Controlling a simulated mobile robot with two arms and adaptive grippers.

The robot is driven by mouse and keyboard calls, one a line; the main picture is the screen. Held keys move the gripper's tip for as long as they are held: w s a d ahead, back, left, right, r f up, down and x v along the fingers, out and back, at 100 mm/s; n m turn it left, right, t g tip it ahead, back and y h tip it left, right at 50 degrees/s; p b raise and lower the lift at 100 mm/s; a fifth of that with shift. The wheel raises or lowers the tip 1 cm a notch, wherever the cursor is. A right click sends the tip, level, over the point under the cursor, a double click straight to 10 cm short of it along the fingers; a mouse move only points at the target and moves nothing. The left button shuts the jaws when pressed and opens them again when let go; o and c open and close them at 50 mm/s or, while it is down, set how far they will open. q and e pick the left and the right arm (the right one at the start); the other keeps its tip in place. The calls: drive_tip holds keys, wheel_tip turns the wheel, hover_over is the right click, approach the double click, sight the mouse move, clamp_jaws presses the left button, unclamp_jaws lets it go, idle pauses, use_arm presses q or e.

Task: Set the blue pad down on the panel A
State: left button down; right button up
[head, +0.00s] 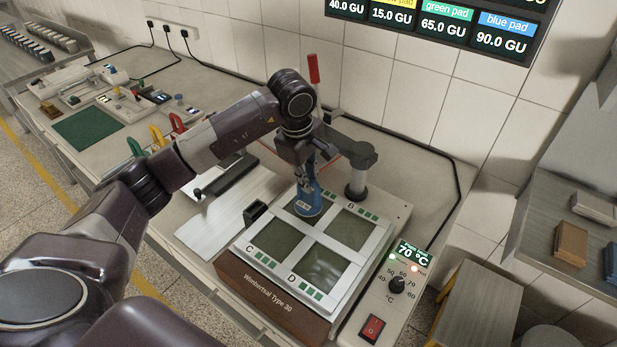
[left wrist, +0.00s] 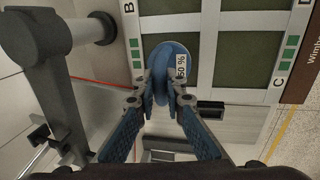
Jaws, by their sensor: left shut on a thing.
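The blue pad (head: 308,203) is a blue stamp-like piece with a broad round base and a white label. My left gripper (head: 305,178) is shut on its upper part and holds it upright over the panel A (head: 290,209), the back dark square of the four-window tester. The pad hides much of that square, and its letter does not show. In the left wrist view the pad (left wrist: 171,62) sits between both fingertips (left wrist: 161,92), its label reading 50 %. I cannot tell whether its base touches the panel. My right gripper is out of view.
Panels B (head: 351,229), C (head: 272,238) and D (head: 324,267) are bare. A control box (head: 386,290) reading 70 °C is at the right. A red-handled tool (head: 314,70) stands behind my arm.

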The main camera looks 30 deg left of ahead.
sight(303, 206)
use_arm(q)
drive_tip(key=shift+w+r, duration=0.1)
drive_tip(key=c, duration=2)
unclamp_jaws()
drive_tip(key=shift+r, duration=0.3)
drive_tip(key=s+r+b, duration=0.1)
drive_tip(key=r, duration=0.2)
drive_tip(key=r+b, duration=0.1)
drive_tip(key=r, duration=0.3)
drive_tip(key=s+r+b, duration=0.1)
drive_tip(key=r, duration=0.3)
drive_tip(key=shift+s+a, duration=0.1)
drive_tip(key=shift+s, duration=0.2)
drive_tip(key=shift+r, duration=0.15)
